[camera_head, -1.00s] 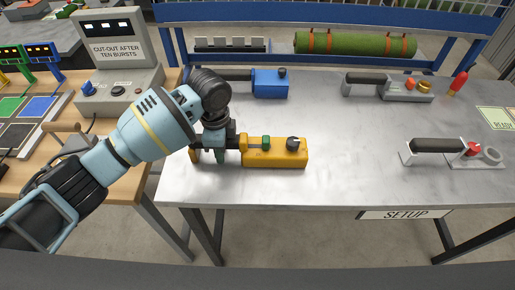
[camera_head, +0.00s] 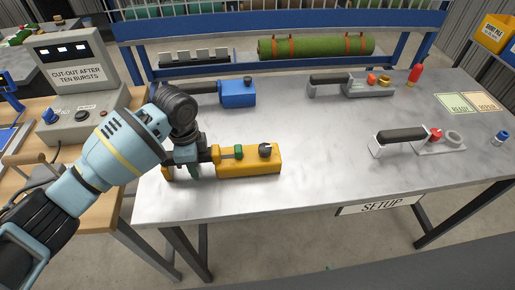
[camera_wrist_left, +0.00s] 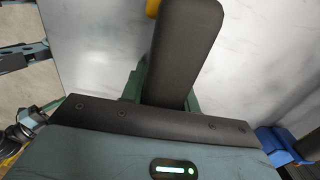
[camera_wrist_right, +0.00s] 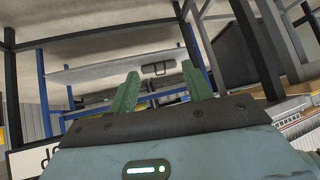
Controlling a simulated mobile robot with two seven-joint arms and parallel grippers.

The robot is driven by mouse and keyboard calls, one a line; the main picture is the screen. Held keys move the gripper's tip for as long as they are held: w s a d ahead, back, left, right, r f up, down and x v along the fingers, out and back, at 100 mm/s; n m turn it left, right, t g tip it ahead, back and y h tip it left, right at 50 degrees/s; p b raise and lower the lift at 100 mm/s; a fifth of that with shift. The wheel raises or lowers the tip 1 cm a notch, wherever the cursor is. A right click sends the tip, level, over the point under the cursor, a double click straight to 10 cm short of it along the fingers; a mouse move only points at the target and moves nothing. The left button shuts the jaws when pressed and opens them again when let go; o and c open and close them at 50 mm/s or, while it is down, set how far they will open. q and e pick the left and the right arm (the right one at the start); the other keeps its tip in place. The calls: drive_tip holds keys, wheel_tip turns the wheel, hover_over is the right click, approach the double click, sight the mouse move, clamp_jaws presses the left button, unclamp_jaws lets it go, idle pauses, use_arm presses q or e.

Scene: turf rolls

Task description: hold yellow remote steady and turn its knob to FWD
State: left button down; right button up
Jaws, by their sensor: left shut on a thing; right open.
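The yellow remote (camera_head: 250,168) lies on the metal table near its front left. On its top are a green button (camera_head: 239,151) and a dark knob (camera_head: 265,150) at the right end. The knob's markings are too small to read. My left gripper (camera_head: 190,166) is shut on the remote's dark handle at the left end. In the left wrist view the dark handle (camera_wrist_left: 182,45) passes between the green fingers of this gripper (camera_wrist_left: 168,85). My right gripper (camera_wrist_right: 160,85) shows only in the right wrist view. It is open, with nothing between its fingers, away from the remote.
A blue remote (camera_head: 238,94) lies behind the yellow one. Grey tools (camera_head: 350,90) (camera_head: 440,145) lie at the back and right. A grey control box (camera_head: 85,110) stands on the wooden bench at left. The metal table (camera_head: 320,160) is clear right of the yellow remote.

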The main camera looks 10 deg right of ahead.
drive_tip(key=w+a+r+n+g+y, duration=0.1)
drive_tip(key=w+a+r+n+y, duration=0.2)
drive_tip(key=w+r, duration=0.35)
drive_tip(key=w+a+r+n+g+y, duration=0.1)
drive_tip(key=w+a+r+n+y, duration=0.2)
drive_tip(key=r, duration=0.6)
drive_tip(key=t, duration=0.3)
approach(269, 149)
drive_tip(key=x, duration=1.1)
drive_tip(key=shift+a, duration=0.15)
drive_tip(key=shift+c, duration=0.3)
drive_tip(key=c, duration=0.9)
